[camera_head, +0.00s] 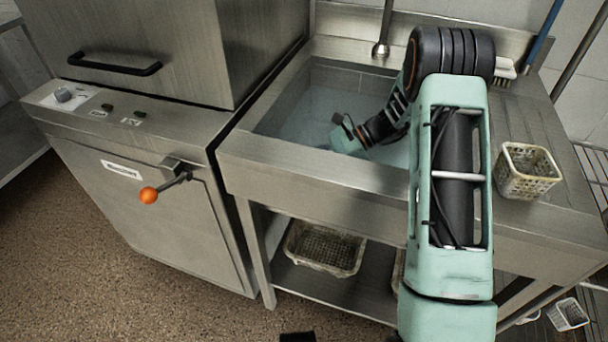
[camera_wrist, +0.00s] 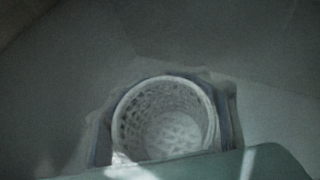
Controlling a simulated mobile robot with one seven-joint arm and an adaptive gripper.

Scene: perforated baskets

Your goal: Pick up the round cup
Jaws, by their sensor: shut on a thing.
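The round cup (camera_wrist: 170,125) is a pale perforated basket with a round rim. In the wrist view I look down into its open top, at the lower middle. My gripper (camera_wrist: 166,112) has one finger on each side of it and is shut on its outer wall. In the head view my gripper (camera_head: 345,134) is down inside the sink basin, near its middle. I cannot clearly make out the cup there. The wrist view is dim and blurred, and the cup's lower outside is hidden.
The steel sink (camera_head: 275,150) has raised walls around my gripper, and a faucet (camera_head: 381,48) hangs at its back. A square perforated basket (camera_head: 527,172) stands on the right drainboard. A large basket (camera_head: 325,250) sits on the shelf below. A dishwasher (camera_head: 150,215) stands left.

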